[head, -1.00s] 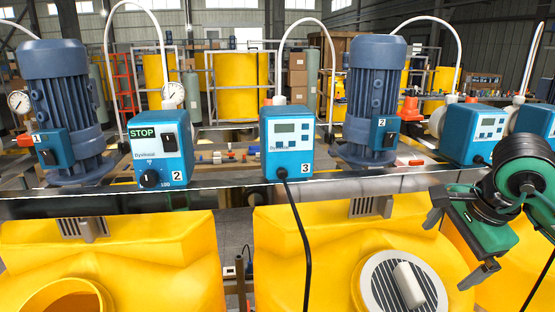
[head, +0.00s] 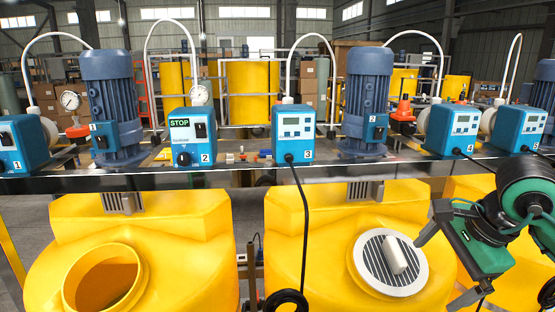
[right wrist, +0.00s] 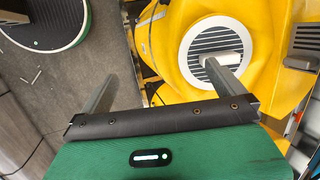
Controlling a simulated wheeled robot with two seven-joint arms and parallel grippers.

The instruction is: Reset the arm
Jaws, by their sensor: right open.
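My right gripper (head: 434,276) is at the right of the head view, with its green body and two grey fingers spread apart. Nothing is between the fingers. It hangs in front of the right yellow tank (head: 330,215), to the right of the striped round lid (head: 367,275) with its white handle. In the right wrist view the gripper (right wrist: 156,60) is open and empty, and the striped lid (right wrist: 203,40) shows beyond the right finger, apart from it as far as I can tell. My left gripper is not in view.
Blue dosing pumps stand along the metal rail (head: 230,180): pump 2 (head: 190,140), pump 3 (head: 293,135) and others. Motors (head: 366,100) stand between them. A black cable (head: 305,215) hangs from pump 3. The left yellow tank (head: 200,225) has an open round mouth (head: 105,280).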

